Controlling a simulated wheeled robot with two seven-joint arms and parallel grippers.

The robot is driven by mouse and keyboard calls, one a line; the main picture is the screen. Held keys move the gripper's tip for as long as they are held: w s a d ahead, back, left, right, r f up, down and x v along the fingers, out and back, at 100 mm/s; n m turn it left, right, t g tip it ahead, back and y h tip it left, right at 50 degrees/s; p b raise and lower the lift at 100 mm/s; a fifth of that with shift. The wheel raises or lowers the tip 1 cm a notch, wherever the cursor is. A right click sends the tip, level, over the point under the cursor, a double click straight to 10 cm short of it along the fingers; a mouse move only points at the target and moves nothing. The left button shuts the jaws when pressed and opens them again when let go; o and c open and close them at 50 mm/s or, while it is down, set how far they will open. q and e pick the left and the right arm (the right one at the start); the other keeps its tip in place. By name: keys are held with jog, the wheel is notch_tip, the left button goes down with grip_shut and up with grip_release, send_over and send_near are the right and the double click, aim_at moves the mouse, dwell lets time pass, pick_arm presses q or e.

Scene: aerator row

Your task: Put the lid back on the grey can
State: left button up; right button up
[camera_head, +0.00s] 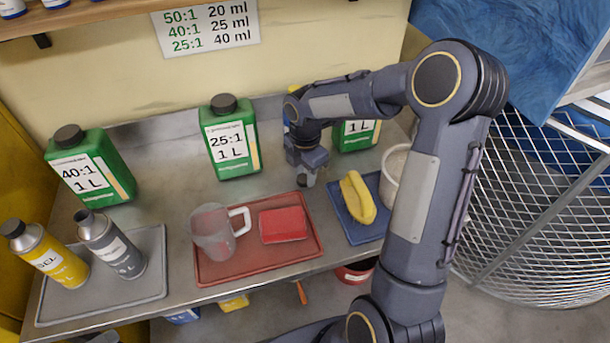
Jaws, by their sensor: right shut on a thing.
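The grey can (115,248) stands on the grey tray at the left, next to a yellow can. Its top shows an open neck without a black cap like the one on the yellow can. My right gripper (307,177) hangs above the counter behind the red tray, pointing down. It is shut on a small dark thing that looks like the lid (305,182), mostly hidden by the fingers. My left gripper is not in view.
The yellow can (45,258) stands on the grey tray (85,306). A clear jug (212,236) and red sponge (283,224) are on the red tray (262,268). Green bottles (232,145) line the back. A yellow thing (357,198) lies on the blue tray (340,210).

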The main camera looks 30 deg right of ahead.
notch_tip(320, 180, up, 3)
jog(key=shift+s+a+f, duration=0.1)
jog(key=shift+a+f, duration=0.05)
pick_arm(q)
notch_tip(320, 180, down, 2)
jog(key=shift+b, duration=1)
pick_arm(e)
jog(key=s+a+r, duration=0.7)
jog(key=a+r, duration=0.2)
jog(key=a, duration=0.2)
jog(key=shift+s+a+r, duration=0.2)
jog(key=shift+s, duration=0.2)
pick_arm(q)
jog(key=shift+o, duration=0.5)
